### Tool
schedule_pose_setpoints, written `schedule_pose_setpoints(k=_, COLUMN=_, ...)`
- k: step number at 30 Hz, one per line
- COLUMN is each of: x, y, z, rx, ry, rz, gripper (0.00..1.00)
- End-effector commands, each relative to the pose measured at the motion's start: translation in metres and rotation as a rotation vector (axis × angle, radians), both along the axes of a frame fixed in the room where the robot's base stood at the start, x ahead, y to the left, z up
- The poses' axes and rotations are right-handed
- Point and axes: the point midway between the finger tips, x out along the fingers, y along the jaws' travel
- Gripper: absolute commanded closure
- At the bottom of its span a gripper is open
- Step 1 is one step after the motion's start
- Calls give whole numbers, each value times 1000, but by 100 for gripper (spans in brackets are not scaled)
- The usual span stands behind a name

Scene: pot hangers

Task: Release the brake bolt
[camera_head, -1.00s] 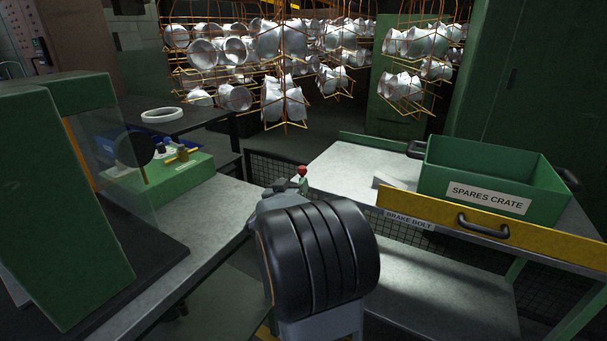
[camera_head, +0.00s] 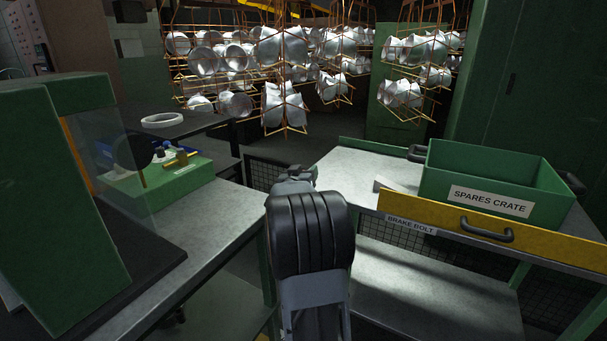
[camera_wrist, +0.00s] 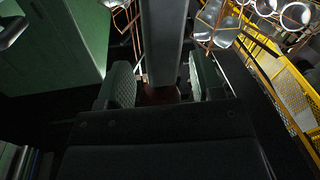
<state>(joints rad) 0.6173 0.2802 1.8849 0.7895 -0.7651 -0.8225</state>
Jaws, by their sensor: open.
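The brake bolt's red knob is hidden behind my arm in the head view. In the wrist view a dark red rounded piece, likely that knob (camera_wrist: 161,95), sits between my two fingers at the lower end of a grey bar (camera_wrist: 165,42). My gripper (camera_wrist: 162,88) is open, with a grey-green padded finger on each side and a gap beside the bar. In the head view my gripper (camera_head: 296,174) is at the trolley's left end, mostly covered by my wrist. A "BRAKE BOLT" label (camera_head: 411,226) is on the trolley's front edge.
The trolley top (camera_head: 352,172) carries a green spares crate (camera_head: 478,207) behind a yellow front panel with a handle (camera_head: 487,231). A workbench (camera_head: 215,222) with a green fixture (camera_head: 165,180) stands at left. Orange racks of metal pots (camera_head: 284,50) hang behind.

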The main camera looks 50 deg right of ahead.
Motion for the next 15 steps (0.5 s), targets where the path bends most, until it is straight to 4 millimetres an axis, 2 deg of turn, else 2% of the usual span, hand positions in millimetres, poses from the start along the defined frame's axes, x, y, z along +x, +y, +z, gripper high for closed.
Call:
schedule_pose_setpoints(k=2, x=0, y=0, z=0, rx=0, ry=0, rz=0, gripper=40)
schedule_pose_setpoints(k=15, x=0, y=0, z=0, rx=0, ry=-1, rz=0, gripper=81)
